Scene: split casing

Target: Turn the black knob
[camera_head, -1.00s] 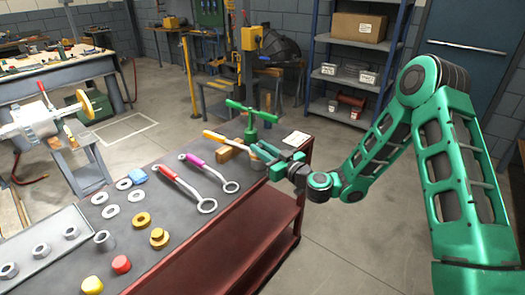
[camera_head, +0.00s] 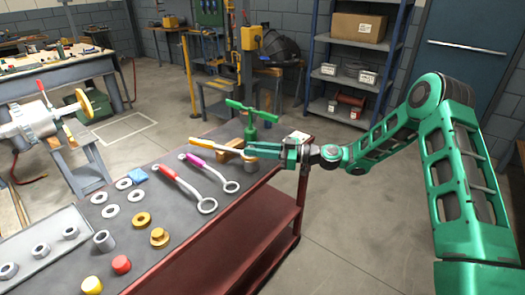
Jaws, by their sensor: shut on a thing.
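I cannot make out a black knob in this view. My gripper (camera_head: 279,152) is over the far right end of the workbench, shut on the end of what looks like an orange-handled tool (camera_head: 262,148). The jaws are small and partly hidden, so the exact grip is unclear. The green T-handled clamp (camera_head: 250,117) stands upright just behind and left of the gripper. A wooden block (camera_head: 232,145) lies beside it.
A red-handled ring wrench (camera_head: 185,185) and a purple-handled one (camera_head: 212,170) lie left of the gripper. Several washers, nuts, and red and yellow caps (camera_head: 121,264) are nearer. A grey tray (camera_head: 45,260) is at the left. Shelving (camera_head: 350,80) stands behind.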

